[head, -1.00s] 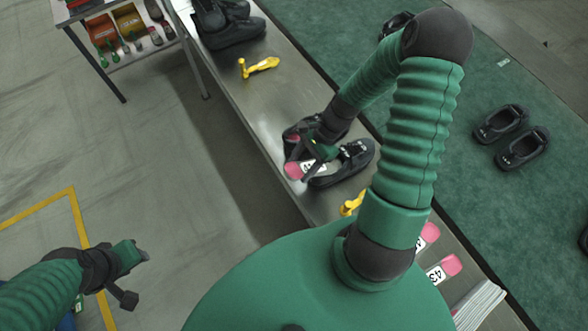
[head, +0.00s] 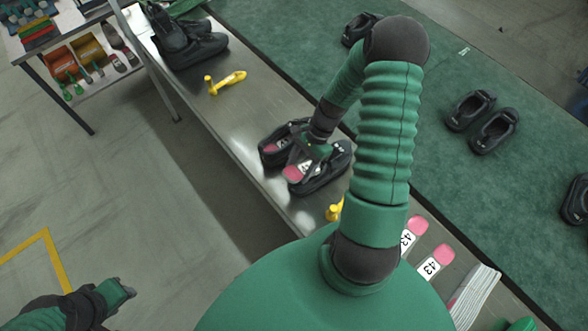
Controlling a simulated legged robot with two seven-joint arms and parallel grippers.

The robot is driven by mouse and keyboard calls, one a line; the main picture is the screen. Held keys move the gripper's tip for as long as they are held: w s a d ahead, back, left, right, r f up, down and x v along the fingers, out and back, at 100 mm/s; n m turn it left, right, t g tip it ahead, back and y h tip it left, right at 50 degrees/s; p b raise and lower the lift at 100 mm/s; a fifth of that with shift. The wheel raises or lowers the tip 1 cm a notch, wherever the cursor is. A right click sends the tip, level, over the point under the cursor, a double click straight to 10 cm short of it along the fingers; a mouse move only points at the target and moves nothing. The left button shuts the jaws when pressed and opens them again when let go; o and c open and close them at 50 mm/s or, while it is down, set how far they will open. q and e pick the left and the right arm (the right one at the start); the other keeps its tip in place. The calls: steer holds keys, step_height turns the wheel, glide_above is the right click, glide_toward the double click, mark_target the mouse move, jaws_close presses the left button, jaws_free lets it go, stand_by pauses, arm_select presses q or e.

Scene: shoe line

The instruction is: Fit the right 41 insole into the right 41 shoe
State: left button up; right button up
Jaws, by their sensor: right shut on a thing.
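A pair of black shoes sits on the metal bench under my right arm: a farther shoe (head: 268,159) and a nearer shoe (head: 328,182). My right gripper (head: 312,156) is shut on an insole (head: 293,173) with a pink heel end and a white size label, partly covered by the fingers. The insole lies over the opening of the nearer shoe; I cannot tell how deep it sits. Pink also shows inside the farther shoe. My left gripper (head: 126,291) is at lower left, away from the bench; its finger opening is unclear.
Yellow tools lie on the bench, one beyond the shoes (head: 228,82) and one nearer (head: 335,210). Insoles marked 43 (head: 434,262) lie at the near end beside a white stack (head: 474,297). Dark shoes (head: 187,45) stand at the far end. More shoes (head: 494,131) rest on the green surface.

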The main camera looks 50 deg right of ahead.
mark_target(306, 169)
steer(key=shift+s+d+f, duration=0.1)
steer(key=shift+d+f, duration=0.1)
steer(key=shift+d, duration=0.25)
steer(key=shift+s+d+f, duration=0.1)
steer(key=shift+d+f, duration=0.05)
steer(key=shift+d, duration=0.3)
steer(key=shift+d+f+h+b, duration=0.15)
steer(key=shift+d+f, duration=0.05)
steer(key=shift+d, duration=0.35)
steer(key=shift+d+f+h+b, duration=0.15)
steer(key=shift+d, duration=0.35)
steer(key=shift+s+f+h, duration=0.1)
steer(key=shift+f+h, duration=0.3)
steer(key=shift+f, duration=0.25)
steer(key=shift+a, duration=0.15)
steer(key=o, duration=1.4)
steer(key=shift+s+f+b, duration=0.1)
steer(key=shift+b, duration=0.2)
steer(key=shift+a, duration=0.1)
